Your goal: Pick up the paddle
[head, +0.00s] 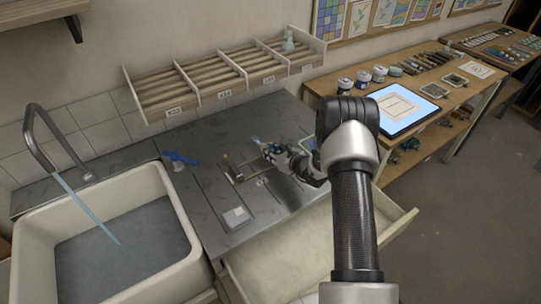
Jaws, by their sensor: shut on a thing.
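My gripper (272,152) is low over the grey worktop, beside a small wooden-and-metal rack (237,172). It is shut on a small, thin thing that I take to be the paddle (256,141). Only a pale blue end shows past the fingertips, and the fingers hide the rest. I cannot tell whether it still touches the rack or the worktop.
A blue tool (178,159) lies near the sink (30,262), left on the grey worktop (195,205). A small grey block (236,217) sits near the front. An open drawer (285,262) juts out below. A divided wall shelf (215,92) hangs behind; a tablet (402,108) lies right.

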